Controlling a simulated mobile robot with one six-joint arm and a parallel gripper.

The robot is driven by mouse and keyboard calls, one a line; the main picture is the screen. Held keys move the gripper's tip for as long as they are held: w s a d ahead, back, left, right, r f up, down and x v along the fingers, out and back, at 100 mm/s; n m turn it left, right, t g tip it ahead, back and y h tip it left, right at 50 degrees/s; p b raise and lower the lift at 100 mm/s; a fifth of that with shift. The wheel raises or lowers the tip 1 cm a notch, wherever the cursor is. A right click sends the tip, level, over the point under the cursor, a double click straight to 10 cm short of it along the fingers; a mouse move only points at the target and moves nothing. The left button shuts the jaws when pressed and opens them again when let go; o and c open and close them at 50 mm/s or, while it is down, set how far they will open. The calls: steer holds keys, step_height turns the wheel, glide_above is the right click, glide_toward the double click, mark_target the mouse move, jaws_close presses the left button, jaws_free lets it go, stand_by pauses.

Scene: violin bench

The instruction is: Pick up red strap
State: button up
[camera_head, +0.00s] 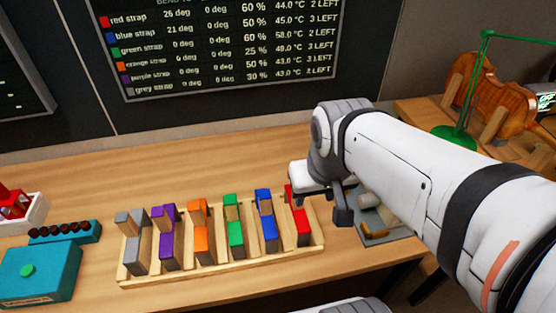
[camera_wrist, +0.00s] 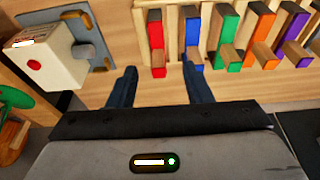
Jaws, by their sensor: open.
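The red strap (camera_head: 302,228) stands at the right end of a wooden rack (camera_head: 190,268), partly hidden behind my arm in the head view. In the wrist view the red strap (camera_wrist: 157,58) is upright in the rack, above the gap between my fingers. My gripper (camera_wrist: 158,80) is open and empty, with its two dark fingers pointing toward the rack. The blue strap (camera_wrist: 192,40) stands next to the red one, close beyond the right fingertip. In the head view my gripper (camera_head: 325,205) is over the right end of the rack.
Green (camera_head: 234,222), orange (camera_head: 201,236), purple (camera_head: 166,235) and grey (camera_head: 134,250) straps share the rack. A white box (camera_wrist: 48,62) on a grey tray (camera_wrist: 92,45) is left in the wrist view. A violin (camera_head: 495,100) and green lamp (camera_head: 458,138) are at right. A teal box (camera_head: 40,275) is left.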

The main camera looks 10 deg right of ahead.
steer(key=shift+o, duration=0.6)
steer(key=shift+w+f, duration=0.15)
steer(key=shift+w, duration=0.3)
steer(key=w+f+g+b, duration=0.1)
steer(key=w+f, duration=0.1)
steer(key=w, duration=0.2)
steer(key=w+d+f+g, duration=0.1)
steer(key=w+f, duration=0.2)
steer(key=w, duration=0.1)
steer(key=w+f+g+b, duration=0.1)
steer(key=w+f, duration=0.2)
steer(key=w, duration=0.2)
steer(key=shift+w+d+f+b, duration=0.1)
steer(key=shift+d+f+b, duration=0.1)
steer(key=shift+f+b, duration=0.1)
step_height(320, 180, down, 8)
steer(key=shift+a+r+p, duration=0.15)
steer(key=shift+r+p, duration=0.1)
steer(key=shift+p, duration=0.2)
jaws_close()
